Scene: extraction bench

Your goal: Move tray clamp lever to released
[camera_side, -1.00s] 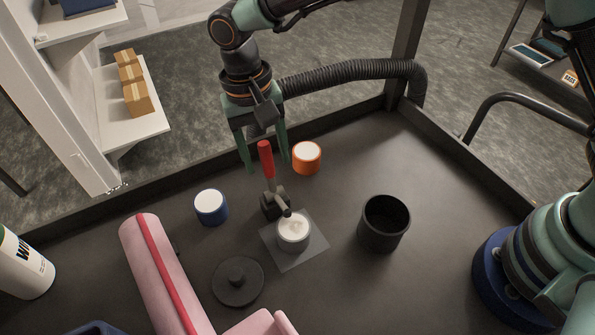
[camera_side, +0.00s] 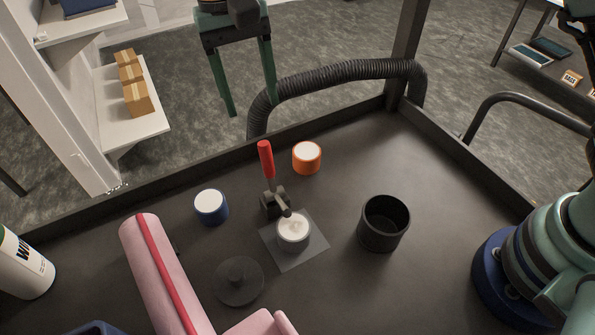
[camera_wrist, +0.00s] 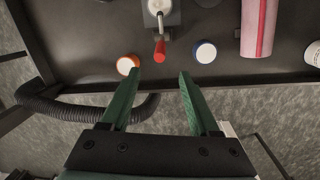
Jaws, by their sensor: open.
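The tray clamp lever has a red handle (camera_side: 265,159) that stands nearly upright from a dark clamp body (camera_side: 275,203). The clamp's arm reaches to a small round container with white contents (camera_side: 293,231) on a square plate (camera_side: 312,250). Whether its tip touches the container I cannot tell. My gripper (camera_side: 251,107) is open and empty, above and behind the lever in the side view. In the wrist view my gripper (camera_wrist: 157,74) shows both fingers apart, with the red handle (camera_wrist: 159,50) beyond the fingertips and not touched.
An orange jar (camera_side: 306,157) and a blue jar (camera_side: 211,206) stand either side of the lever. A black cup (camera_side: 384,222), a dark round lid (camera_side: 238,281) and a pink roll (camera_side: 162,270) are on the bench. A ribbed hose (camera_side: 340,72) runs behind the bench's raised edge.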

